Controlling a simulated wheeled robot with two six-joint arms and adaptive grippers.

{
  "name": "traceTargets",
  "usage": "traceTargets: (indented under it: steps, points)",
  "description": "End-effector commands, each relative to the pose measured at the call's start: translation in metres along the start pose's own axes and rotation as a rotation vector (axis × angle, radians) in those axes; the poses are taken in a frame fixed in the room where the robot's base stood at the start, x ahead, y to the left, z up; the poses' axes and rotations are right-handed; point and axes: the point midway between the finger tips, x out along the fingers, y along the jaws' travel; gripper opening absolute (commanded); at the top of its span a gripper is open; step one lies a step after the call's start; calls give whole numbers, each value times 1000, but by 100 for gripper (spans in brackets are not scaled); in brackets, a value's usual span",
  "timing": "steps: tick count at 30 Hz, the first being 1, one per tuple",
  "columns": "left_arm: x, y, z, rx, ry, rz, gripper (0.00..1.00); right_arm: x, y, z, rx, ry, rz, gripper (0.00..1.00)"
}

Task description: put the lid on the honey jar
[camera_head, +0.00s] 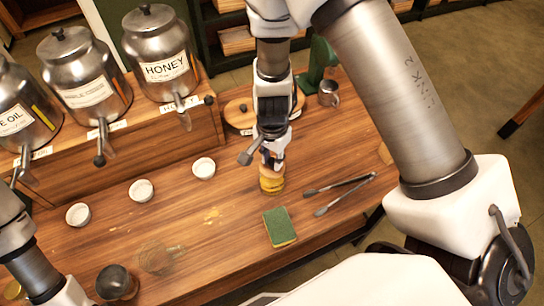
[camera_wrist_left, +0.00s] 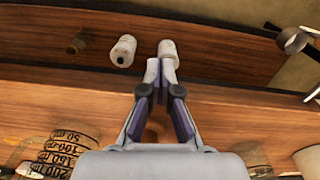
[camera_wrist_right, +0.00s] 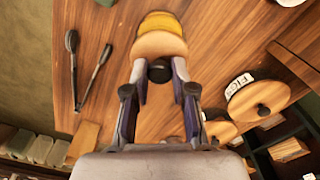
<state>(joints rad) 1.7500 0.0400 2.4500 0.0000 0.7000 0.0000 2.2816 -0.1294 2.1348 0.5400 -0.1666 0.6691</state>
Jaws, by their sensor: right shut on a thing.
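The lid (camera_wrist_right: 158,46) is a round pale wooden disc with a black knob, seen in the right wrist view. My right gripper (camera_wrist_right: 160,74) is shut on the knob, one finger on each side. The yellow honey jar (camera_head: 272,185) stands on the table, directly under the lid in the head view. The jar's yellow edge (camera_wrist_right: 162,22) shows past the lid in the right wrist view. The lid is at the jar's mouth, but I cannot tell whether it rests flat on it. My left gripper (camera_wrist_left: 161,68) is shut and looks empty, away from the jar.
A green sponge (camera_head: 280,227) and metal tongs (camera_head: 340,192) lie near the jar. Small white bowls (camera_head: 204,168) stand to the left, below metal dispensers (camera_head: 160,58) on a wooden stand. A round wooden lid (camera_wrist_right: 258,98) lies behind. White containers (camera_wrist_left: 123,50) show in the left wrist view.

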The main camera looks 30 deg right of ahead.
Motion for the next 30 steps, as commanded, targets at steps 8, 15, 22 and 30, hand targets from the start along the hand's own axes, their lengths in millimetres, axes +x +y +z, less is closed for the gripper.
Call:
traceTargets:
  steps: [8, 15, 22, 30]
  points:
    - [0, 0, 0, 0, 0, 0, 0, 0, 0, 0, 0, 0, 0, 11]
    - [2, 0, 0, 0, 0, 0, 0, 3, 0, 0, 0, 0, 0, 11]
    - [2, 0, 0, 0, 0, 0, 0, 5, 0, 0, 0, 0, 0, 11]
    - [2, 0, 0, 0, 0, 0, 0, 5, 0, 0, 0, 0, 0, 55]
